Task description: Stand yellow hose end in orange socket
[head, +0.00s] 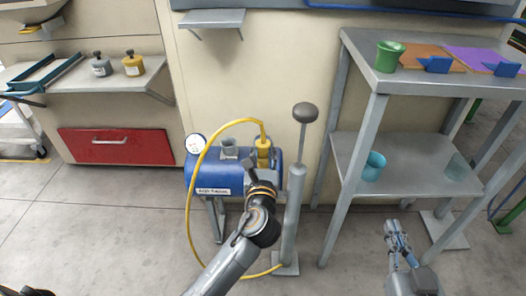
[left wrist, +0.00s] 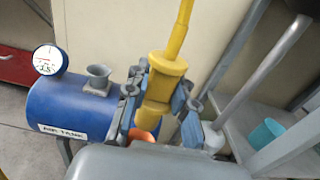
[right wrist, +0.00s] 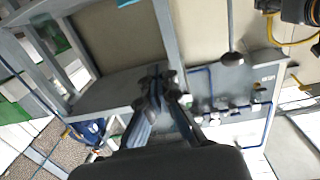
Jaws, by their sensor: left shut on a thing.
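The yellow hose end (head: 263,146) is upright above the right part of the blue tank. My left gripper (head: 262,164) is shut on it; in the left wrist view the fingers (left wrist: 160,100) clasp the yellow hose end (left wrist: 166,68) from both sides. The orange socket (left wrist: 140,134) shows just below the hose end's lower tip, partly covered by it and by my gripper. I cannot tell whether the tip is inside or just over it. My right gripper (head: 397,238) is empty, its fingers (right wrist: 160,85) close together, away at the lower right.
The blue tank (head: 203,175) carries a gauge (head: 195,143) and a grey socket (head: 229,147). A grey post with a dark knob (head: 305,113) stands close on the right. A grey shelf rack (head: 360,90) holds cups and blue pieces. A red drawer (head: 115,146) is at the left.

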